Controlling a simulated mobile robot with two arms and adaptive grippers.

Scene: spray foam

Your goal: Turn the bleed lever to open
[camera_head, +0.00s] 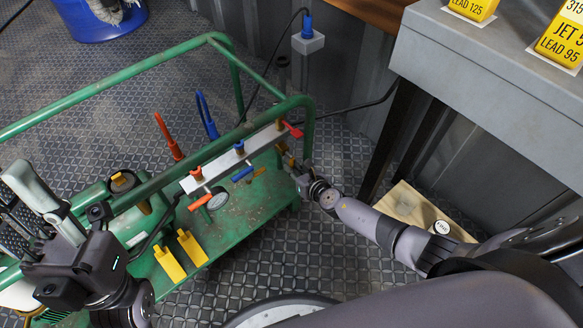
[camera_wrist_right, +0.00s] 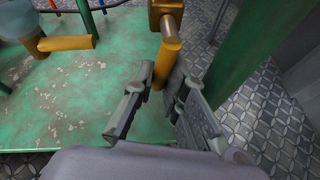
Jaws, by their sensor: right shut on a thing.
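A white manifold bar (camera_head: 225,166) sits on the green cart frame, with an orange lever (camera_head: 200,202), a blue lever (camera_head: 242,174) and a red lever (camera_head: 292,130) along it. My right gripper (camera_head: 297,167) is at the bar's right end, below the red lever. In the right wrist view, a yellow lever (camera_wrist_right: 166,62) hangs from a brass fitting (camera_wrist_right: 165,12), its lower end between the fingers of my right gripper (camera_wrist_right: 160,98). The gripper is shut on this yellow lever. No label shows which lever is the bleed. My left gripper (camera_head: 35,205) is at the left; its opening is unclear.
The green cart rail (camera_head: 120,80) and posts stand close around the manifold. A second yellow handle (camera_wrist_right: 66,43) is nearby in the right wrist view. A grey bench (camera_head: 480,80) stands at right, a wooden box (camera_head: 405,205) below it. A blue bucket (camera_head: 95,25) is at the back.

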